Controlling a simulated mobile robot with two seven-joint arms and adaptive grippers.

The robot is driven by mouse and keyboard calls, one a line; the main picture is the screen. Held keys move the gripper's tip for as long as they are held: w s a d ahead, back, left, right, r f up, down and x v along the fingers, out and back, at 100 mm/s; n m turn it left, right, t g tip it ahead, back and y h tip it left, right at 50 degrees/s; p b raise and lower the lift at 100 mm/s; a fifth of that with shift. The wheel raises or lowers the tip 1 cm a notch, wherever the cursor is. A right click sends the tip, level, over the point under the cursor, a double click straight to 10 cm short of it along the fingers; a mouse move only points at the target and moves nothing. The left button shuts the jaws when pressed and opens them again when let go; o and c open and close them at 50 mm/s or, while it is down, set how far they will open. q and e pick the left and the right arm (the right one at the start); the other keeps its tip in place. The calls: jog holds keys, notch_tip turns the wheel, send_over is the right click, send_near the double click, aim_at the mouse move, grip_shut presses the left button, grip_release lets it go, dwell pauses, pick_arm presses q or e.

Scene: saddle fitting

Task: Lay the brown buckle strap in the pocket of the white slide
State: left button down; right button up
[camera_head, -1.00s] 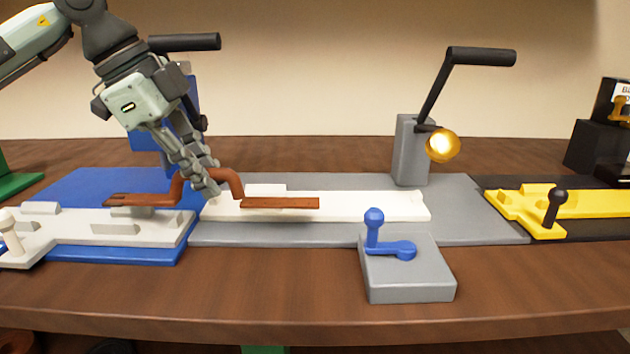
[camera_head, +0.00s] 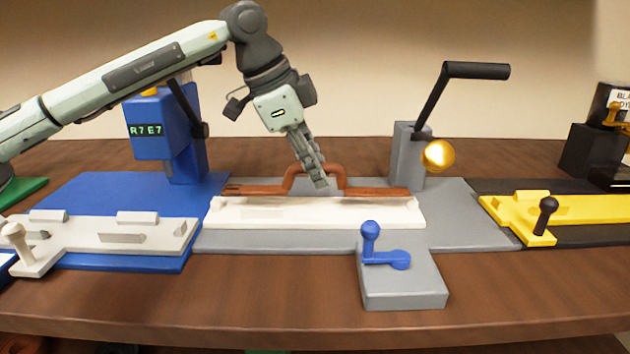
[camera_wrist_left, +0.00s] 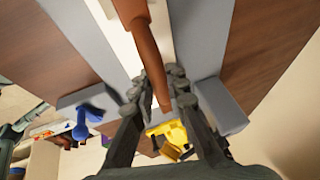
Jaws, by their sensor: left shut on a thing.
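The brown buckle strap (camera_head: 375,191) is long and flat with a raised arch in its middle. My left gripper (camera_head: 320,182) is shut on the arch. In the head view the strap runs along the back edge of the long white slide (camera_head: 315,214) on the grey base; I cannot tell whether it touches. In the left wrist view the strap (camera_wrist_left: 140,40) passes between the fingers (camera_wrist_left: 160,90), with the white slide (camera_wrist_left: 115,35) beside it. The slide's pocket is not clearly visible. My right gripper is not in view.
A whitish slide with blocks (camera_head: 110,237) lies on a blue base (camera_head: 75,195) at left. A grey post (camera_head: 408,155) with a black lever and gold ball (camera_head: 438,155) stands behind. A grey block with a blue handle (camera_head: 403,290) is in front. A yellow slide (camera_head: 590,209) is at right.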

pick_arm(q)
notch_tip(320, 180, down, 3)
jog(key=shift+a+r, duration=0.1)
jog(key=shift+a, duration=0.05)
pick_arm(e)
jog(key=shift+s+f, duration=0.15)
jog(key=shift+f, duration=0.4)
pick_arm(q)
jog(key=c, duration=1.5)
grip_release()
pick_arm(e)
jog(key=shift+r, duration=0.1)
